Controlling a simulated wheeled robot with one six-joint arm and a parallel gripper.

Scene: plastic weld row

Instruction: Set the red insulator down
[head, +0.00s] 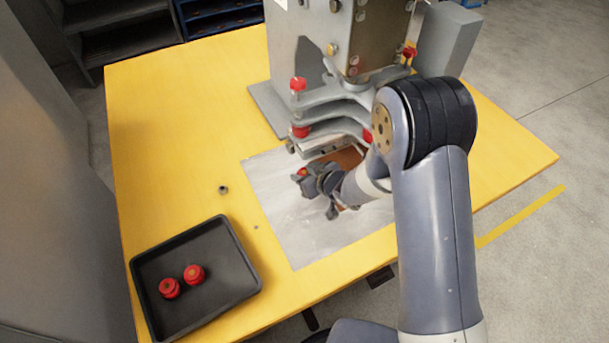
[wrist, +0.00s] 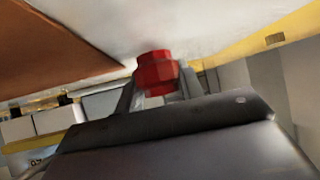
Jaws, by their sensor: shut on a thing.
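In the wrist view a red insulator (wrist: 157,73) sits between the two fingers of my gripper (wrist: 160,92), which is shut on it. Its far end is close to a pale flat surface; I cannot tell whether it touches. In the head view my gripper (head: 317,182) is low over the grey metal sheet (head: 292,238), in front of the press. A small bit of red, the held insulator (head: 302,172), shows at the gripper's left side. Two more red insulators (head: 168,288) (head: 194,274) lie in the black tray (head: 250,289).
The grey press (head: 310,30) with red knobs (head: 298,84) stands at the back of the yellow table (head: 165,130). A brown plate (head: 348,157) lies beneath it, partly hidden by my arm. A small nut (head: 223,189) lies left of the sheet. The table's left side is mostly clear.

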